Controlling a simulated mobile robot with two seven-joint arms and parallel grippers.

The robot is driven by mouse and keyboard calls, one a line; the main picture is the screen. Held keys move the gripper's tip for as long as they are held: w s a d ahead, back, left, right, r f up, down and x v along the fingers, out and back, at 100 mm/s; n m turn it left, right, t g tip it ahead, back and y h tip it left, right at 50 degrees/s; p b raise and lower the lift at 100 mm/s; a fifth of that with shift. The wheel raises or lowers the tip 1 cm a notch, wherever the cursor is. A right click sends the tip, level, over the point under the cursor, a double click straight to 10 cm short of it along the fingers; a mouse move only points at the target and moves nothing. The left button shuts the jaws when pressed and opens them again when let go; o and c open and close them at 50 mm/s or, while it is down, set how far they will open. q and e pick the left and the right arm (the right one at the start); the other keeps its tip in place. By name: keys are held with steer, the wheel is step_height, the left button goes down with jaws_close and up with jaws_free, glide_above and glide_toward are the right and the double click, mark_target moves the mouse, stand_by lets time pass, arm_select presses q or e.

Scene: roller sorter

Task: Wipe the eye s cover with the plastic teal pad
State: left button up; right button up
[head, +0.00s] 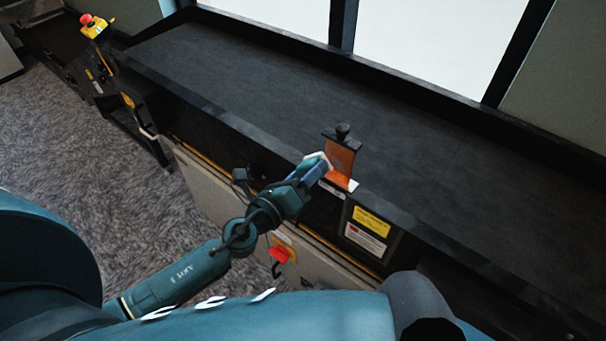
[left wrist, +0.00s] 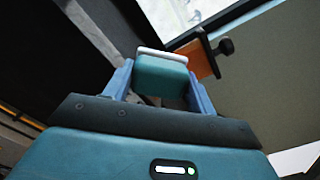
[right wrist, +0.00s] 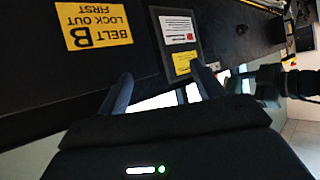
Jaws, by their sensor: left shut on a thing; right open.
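The eye's cover is an orange, upright panel (head: 341,158) under a black bracket with a knob, at the near edge of the dark belt bed. It also shows in the left wrist view (left wrist: 203,62), just beyond the pad. My left gripper (head: 313,168) is shut on the teal pad (left wrist: 161,75), which has a white edge. In the head view the pad (head: 320,160) is right beside the cover's left side; I cannot tell whether they touch. My right gripper (right wrist: 160,90) is open and empty, facing the machine's dark side; it is not clear in the head view.
The long dark belt bed (head: 450,170) is bare, with a raised rim along it. Yellow and white labels (head: 371,222) and a red button (head: 279,255) are on the machine's near side. A red-topped yellow stop button (head: 93,25) stands at the far left.

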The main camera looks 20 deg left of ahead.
stand_by(0.5)
arm_select(q)
steer(key=shift+w+d, duration=0.1)
steer(key=shift+w, duration=0.3)
steer(key=shift+w+d, duration=0.25)
steer(key=shift+w, duration=0.3)
steer(key=shift+s+d, duration=0.1)
steer(key=shift+s+d+p, duration=0.2)
steer(key=shift+s+d, duration=0.05)
steer(key=shift+d, duration=0.35)
steer(key=shift+s+d+p, duration=0.15)
steer(key=shift+s+d, duration=0.1)
steer(key=shift+d, duration=0.35)
steer(key=shift+s+d, duration=0.3)
steer(key=shift+d, duration=0.6)
steer(key=shift+s+d, duration=0.25)
steer(key=shift+d, duration=0.65)
steer(key=shift+s, duration=0.1)
steer(key=shift+a, duration=0.1)
